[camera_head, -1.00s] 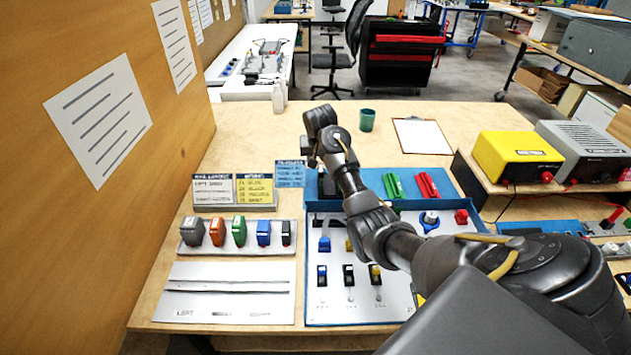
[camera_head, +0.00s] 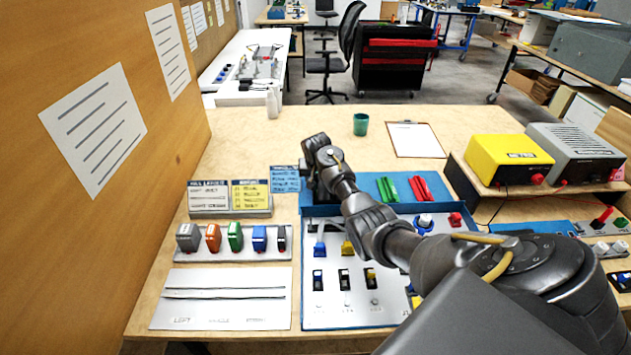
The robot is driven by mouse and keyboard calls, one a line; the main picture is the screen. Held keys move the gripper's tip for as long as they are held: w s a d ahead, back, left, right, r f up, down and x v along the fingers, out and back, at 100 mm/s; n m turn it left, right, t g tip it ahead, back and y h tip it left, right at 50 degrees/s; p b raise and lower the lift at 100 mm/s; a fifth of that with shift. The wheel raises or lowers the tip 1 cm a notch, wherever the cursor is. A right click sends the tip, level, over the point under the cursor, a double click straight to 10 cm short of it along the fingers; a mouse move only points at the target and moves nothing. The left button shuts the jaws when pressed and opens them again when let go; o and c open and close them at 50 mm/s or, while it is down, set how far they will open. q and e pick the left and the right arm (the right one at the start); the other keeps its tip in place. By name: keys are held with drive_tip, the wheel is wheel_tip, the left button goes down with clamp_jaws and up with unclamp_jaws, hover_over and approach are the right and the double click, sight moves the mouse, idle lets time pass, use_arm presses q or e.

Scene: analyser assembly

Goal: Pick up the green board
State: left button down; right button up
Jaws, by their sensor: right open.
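A pair of slim green pieces (camera_head: 388,189) lies on the blue mat beside red ones. A green block (camera_head: 235,238) stands in the grey rack at the left, between an orange and a blue block. I cannot tell for sure which of these is the green board. My right gripper (camera_head: 308,193) is open and points down at the left end of the blue mat, beside the blue note card. It is left of the slim green pieces and above and to the right of the rack. Its fingertips are dark and hard to make out. My left gripper is out of view.
The grey rack (camera_head: 190,256) holds several coloured blocks. A white panel (camera_head: 222,313) lies in front of it. A blue-edged panel (camera_head: 345,318) with switches is under my right forearm. Label stands, a green cup (camera_head: 361,124) and a clipboard (camera_head: 416,152) are behind.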

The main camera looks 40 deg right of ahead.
drive_tip(key=shift+x, duration=0.9)
drive_tip(key=shift+r, duration=0.1)
clamp_jaws()
wheel_tip(320, 180, up, 18)
drive_tip(key=b, duration=0.1)
